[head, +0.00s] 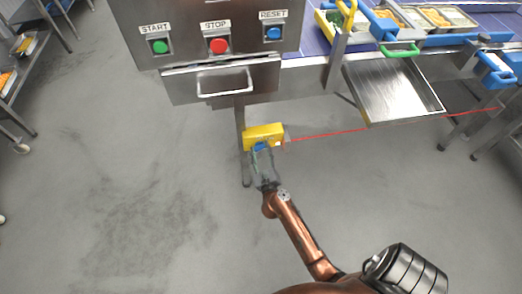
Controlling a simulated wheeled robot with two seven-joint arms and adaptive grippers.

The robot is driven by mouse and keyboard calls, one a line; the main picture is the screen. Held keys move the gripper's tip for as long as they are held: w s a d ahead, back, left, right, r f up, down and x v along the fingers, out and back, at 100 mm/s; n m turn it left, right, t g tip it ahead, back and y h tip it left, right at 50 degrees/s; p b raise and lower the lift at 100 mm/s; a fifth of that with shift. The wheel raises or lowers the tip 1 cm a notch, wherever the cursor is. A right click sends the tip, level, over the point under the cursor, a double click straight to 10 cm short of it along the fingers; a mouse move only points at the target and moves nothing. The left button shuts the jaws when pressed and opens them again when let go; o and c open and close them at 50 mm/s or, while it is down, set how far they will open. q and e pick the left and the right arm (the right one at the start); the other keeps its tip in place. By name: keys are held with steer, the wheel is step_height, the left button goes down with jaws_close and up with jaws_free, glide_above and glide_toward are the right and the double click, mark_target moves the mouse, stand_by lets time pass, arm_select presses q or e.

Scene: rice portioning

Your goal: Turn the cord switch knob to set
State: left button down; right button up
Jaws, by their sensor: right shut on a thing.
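The cord switch (270,132) is a yellow box low on the metal post beneath the control panel. A red cord (335,134) runs from its right side. A small part of its blue knob (260,147) shows at the box's lower front, mostly covered by my gripper. My right gripper (262,152) reaches up from below and is shut on the knob. The fingers hide which way the knob points. My left gripper is not in view.
A steel tray (393,90) juts out at the right, beside a conveyor with food trays. Racks stand at the far left. The grey floor around the post is clear.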

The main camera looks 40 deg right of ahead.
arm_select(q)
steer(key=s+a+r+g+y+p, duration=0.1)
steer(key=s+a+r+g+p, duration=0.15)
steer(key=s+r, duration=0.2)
arm_select(e)
steer(key=n, duration=0.2)
steer(key=shift+w+a+r+n, duration=0.1)
steer(key=shift+a+r+n, duration=0.1)
steer(key=shift+n, duration=0.2)
steer(key=n+p, duration=0.3)
steer(key=n, duration=0.2)
steer(key=n+p, duration=0.1)
steer(key=n, duration=0.1)
steer(key=n+p, duration=0.1)
steer(key=shift+a+f+n, duration=0.1)
steer(key=shift+f+n, duration=0.2)
steer(key=shift+n, duration=0.1)
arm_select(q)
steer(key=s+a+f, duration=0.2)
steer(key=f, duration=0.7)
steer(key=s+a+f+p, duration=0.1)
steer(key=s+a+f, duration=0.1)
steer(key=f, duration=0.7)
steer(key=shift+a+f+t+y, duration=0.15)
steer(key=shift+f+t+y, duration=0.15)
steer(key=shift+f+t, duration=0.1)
arm_select(e)
steer(key=shift+f+n, duration=0.15)
steer(key=shift+n, duration=0.75)
